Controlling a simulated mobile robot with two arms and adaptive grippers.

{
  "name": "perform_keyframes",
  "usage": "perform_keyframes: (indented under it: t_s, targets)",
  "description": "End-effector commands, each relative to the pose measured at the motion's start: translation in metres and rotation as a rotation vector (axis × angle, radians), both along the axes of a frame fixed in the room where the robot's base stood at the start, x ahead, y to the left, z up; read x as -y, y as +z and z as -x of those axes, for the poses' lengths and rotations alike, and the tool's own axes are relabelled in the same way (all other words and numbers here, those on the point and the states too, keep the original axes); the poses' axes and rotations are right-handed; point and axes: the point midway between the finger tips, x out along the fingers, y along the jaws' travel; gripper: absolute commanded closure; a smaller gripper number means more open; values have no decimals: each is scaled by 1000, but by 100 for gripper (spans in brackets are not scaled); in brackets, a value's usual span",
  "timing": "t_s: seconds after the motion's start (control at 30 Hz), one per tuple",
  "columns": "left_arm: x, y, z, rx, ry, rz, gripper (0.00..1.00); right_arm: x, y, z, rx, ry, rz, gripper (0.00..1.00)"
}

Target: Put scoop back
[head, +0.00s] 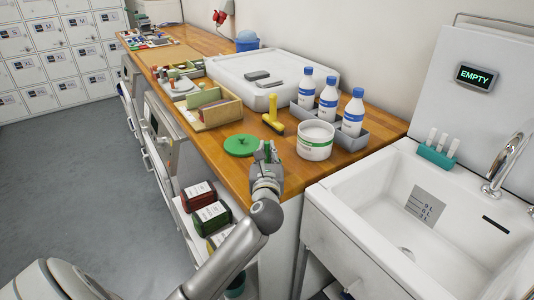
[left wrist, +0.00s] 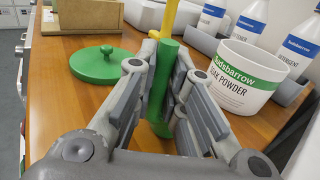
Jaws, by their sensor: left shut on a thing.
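My left gripper (head: 266,165) is over the front edge of the wooden counter and is shut on a green scoop (left wrist: 160,85). In the left wrist view the scoop's green handle stands between the two fingers; the shape of its far end is hard to make out. A white soak powder tub (head: 315,140) with a green band stands open just right of the gripper, apart from it; it also shows in the left wrist view (left wrist: 245,80). Its round green lid (head: 240,145) lies on the counter to the left of the gripper. My right gripper is not in view.
A yellow tool (head: 272,114) stands behind the gripper. Several white bottles with blue caps (head: 328,98) stand in a grey tray behind the tub. A wooden box (head: 215,108) is at left. A white sink (head: 350,215) is at right.

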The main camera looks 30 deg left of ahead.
Motion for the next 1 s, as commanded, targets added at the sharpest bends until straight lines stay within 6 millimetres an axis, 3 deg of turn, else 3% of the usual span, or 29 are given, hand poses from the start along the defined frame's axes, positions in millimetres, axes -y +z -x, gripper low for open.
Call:
perform_keyframes:
  t_s: [0.27, 0.3, 0.43, 0.83, 1.0]
  targets:
    - [0, -4, 0, 1, 0, 1, 100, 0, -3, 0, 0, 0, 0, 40]
    - [0, -3, 0, 1, 0, 1, 85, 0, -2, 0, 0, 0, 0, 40]
    - [0, -3, 0, 0, 0, 0, 68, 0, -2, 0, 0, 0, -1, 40]
    - [1, 2, 1, -1, 0, -1, 67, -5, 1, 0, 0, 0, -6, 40]
    - [16, -2, 23, -1, -3, 3, 67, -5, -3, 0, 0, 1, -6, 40]
